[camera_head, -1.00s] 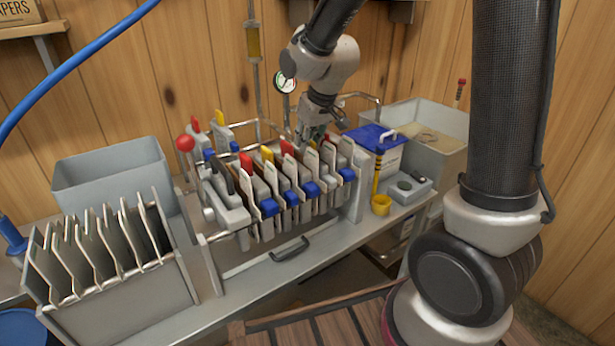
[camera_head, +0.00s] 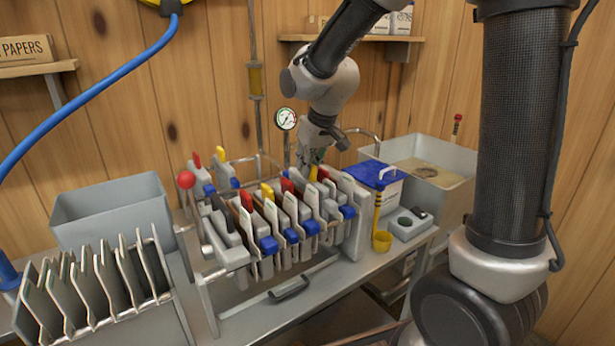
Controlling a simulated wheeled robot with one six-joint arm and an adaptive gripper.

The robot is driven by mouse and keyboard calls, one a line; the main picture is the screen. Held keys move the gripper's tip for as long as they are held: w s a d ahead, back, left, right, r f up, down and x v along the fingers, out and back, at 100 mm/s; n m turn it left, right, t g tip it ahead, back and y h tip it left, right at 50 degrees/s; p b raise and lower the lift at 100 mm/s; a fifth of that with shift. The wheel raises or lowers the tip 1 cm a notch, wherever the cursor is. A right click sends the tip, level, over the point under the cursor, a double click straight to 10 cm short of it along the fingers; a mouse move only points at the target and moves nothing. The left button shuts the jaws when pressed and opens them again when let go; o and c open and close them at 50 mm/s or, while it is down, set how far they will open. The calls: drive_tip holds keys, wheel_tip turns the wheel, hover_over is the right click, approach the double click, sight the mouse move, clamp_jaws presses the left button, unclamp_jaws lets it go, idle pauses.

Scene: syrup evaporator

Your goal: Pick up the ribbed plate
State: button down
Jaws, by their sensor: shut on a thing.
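A row of upright grey plates with red and yellow tabs and blue side handles stands in the filter press (camera_head: 350,228). My gripper (camera_head: 312,166) is at the back right of the row, pointing down, shut on the top of a ribbed plate (camera_head: 312,196) among the other plates. Its fingertips are partly hidden behind the plate tops. The ribs cannot be made out at this distance. The held plate still appears to be within the row.
A rack of bare plates (camera_head: 100,290) and an empty grey bin (camera_head: 110,205) stand at left.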

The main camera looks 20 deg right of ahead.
wheel_tip(320, 180, up, 24)
drive_tip(key=shift+r, duration=0.15)
idle(1.3)
